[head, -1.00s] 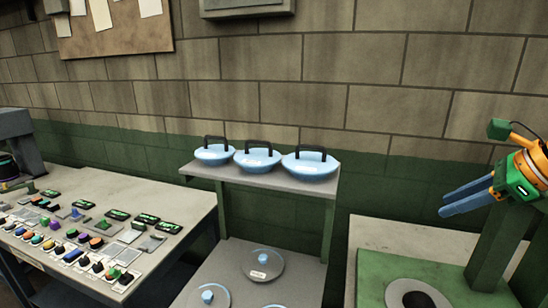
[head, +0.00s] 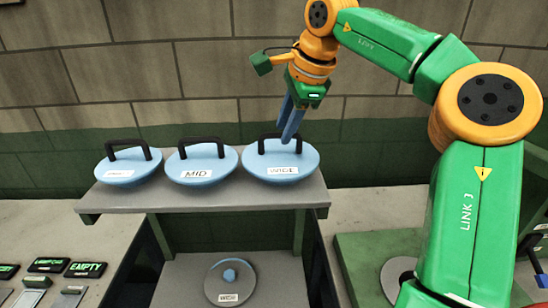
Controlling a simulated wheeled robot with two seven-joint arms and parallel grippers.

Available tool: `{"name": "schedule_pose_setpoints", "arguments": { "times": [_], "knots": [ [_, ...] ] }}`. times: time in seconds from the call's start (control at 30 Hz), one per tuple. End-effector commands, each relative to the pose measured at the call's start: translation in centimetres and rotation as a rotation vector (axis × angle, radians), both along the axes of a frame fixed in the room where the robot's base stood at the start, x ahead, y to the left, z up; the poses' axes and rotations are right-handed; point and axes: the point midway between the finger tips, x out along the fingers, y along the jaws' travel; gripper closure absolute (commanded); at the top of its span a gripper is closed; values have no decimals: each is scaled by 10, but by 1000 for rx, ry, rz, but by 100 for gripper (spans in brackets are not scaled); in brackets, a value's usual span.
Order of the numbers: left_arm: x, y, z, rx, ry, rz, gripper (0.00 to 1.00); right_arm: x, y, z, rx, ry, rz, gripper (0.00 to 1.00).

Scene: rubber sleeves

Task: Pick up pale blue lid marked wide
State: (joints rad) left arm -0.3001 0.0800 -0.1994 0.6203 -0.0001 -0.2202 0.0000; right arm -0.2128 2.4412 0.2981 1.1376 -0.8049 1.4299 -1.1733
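The pale blue lid marked WIDE (head: 262,162) sits at the right end of the raised grey shelf, with a black arched handle (head: 262,140) on top. My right gripper (head: 285,132) points down at the right part of that handle. Its two blue fingers look parted, one nearer and one farther from me. Whether they touch the handle I cannot tell. The lid still rests on the shelf. My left gripper is out of view.
A lid marked MID (head: 222,164) sits close left of it, and another pale blue lid (head: 145,168) farther left. The grey shelf (head: 200,198) stands above a lower deck with a grey round lid (head: 240,284). A green board (head: 355,257) is at right.

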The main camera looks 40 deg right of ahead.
Motion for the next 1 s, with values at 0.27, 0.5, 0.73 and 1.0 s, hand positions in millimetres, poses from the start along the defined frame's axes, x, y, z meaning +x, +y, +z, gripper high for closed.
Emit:
{"name": "schedule_pose_setpoints", "arguments": {
  "times": [0.27,0.5,0.73,1.0],
  "knots": [
    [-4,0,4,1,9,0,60,14,-2,-28,2,0,-1,65],
    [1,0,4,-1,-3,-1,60,14,-2,-28,2,-1,-1,94],
    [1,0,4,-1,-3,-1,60,14,-2,-27,2,-1,-1,100],
    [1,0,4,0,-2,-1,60,14,-2,-27,2,-1,-1,100]
  ]
}}
